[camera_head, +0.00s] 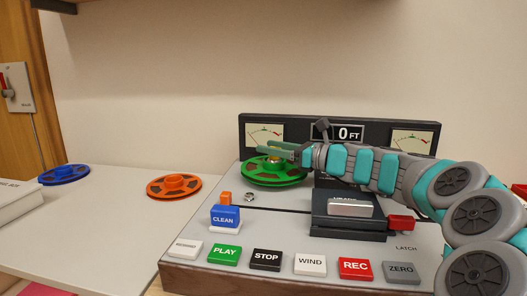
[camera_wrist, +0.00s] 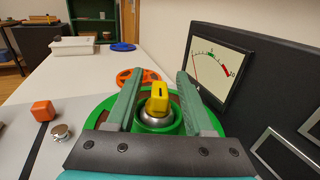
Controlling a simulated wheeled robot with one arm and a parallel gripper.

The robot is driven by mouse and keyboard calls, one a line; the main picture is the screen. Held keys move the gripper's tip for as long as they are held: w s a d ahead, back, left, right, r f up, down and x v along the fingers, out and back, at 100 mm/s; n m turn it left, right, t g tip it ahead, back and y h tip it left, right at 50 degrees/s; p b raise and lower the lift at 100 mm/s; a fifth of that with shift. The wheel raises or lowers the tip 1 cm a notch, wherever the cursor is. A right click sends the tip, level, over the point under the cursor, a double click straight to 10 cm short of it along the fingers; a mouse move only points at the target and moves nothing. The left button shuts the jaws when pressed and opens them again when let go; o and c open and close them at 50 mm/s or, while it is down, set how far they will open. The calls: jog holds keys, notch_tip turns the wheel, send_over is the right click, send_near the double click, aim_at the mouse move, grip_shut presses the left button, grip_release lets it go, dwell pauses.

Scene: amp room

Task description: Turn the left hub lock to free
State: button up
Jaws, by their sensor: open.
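The left hub lock is a yellow knob with a dark slot (camera_wrist: 157,98) on a silver base, at the centre of a green reel (camera_wrist: 98,118). The green reel (camera_head: 262,178) also shows in the head view, on the left of the tape deck. My gripper (camera_wrist: 156,90) is open, with one finger on each side of the yellow knob in the wrist view. A gap shows between the knob and each finger. In the head view my gripper (camera_head: 277,150) is over the reel's hub and hides most of the knob.
An orange reel (camera_head: 174,185) and a blue reel (camera_head: 63,174) lie on the white table to the left. A meter panel (camera_head: 288,133) stands close behind the reel. A blue CLEAN block (camera_head: 225,217), an orange cube (camera_wrist: 42,111) and a metal post (camera_wrist: 62,132) are in front.

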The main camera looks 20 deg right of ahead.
jog(key=shift+x, duration=1.2)
grip_shut()
